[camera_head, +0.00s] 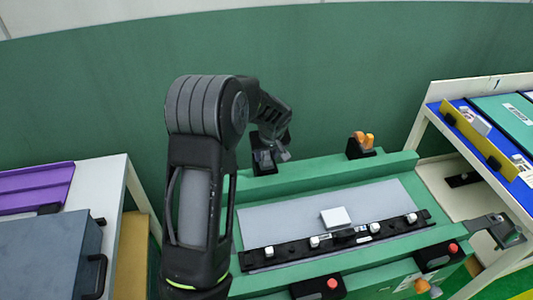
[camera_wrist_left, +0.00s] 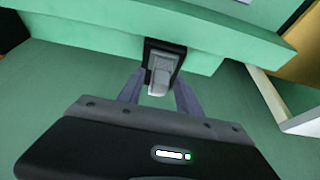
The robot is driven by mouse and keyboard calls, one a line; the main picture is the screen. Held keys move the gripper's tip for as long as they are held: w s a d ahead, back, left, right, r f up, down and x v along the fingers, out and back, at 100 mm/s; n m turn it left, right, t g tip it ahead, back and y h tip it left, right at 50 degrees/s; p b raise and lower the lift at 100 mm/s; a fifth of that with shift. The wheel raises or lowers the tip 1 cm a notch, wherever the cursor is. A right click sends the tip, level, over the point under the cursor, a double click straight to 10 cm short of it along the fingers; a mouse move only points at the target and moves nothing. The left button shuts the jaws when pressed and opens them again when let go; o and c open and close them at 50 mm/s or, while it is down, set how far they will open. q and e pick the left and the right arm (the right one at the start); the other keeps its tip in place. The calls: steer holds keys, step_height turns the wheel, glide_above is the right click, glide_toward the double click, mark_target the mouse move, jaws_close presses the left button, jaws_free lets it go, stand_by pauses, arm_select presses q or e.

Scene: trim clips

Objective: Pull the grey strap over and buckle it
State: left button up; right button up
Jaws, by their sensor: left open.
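The grey strap shows in the left wrist view as a short grey tongue (camera_wrist_left: 160,74) on a black mount (camera_wrist_left: 178,52) at the edge of the green bench (camera_head: 410,163). My left gripper (camera_wrist_left: 158,88) is open, with one finger to each side of the tongue; I cannot tell whether they touch it. In the head view my left gripper (camera_head: 277,146) is at the bench's back left corner, partly hidden by my arm. Two black buckles with red buttons, a left one (camera_head: 318,291) and a right one (camera_head: 437,260), sit at the front edge.
An orange strap end (camera_head: 363,139) stands at the back edge. A black bar with white clips (camera_head: 340,240) and a white block (camera_head: 336,216) lie on the grey panel (camera_head: 270,220). Tables with a dark case (camera_head: 45,255) and coloured trays (camera_head: 485,130) flank the bench.

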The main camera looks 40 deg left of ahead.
arm_select(q)
jaws_close()
stand_by(0.3)
stand_by(1.1)
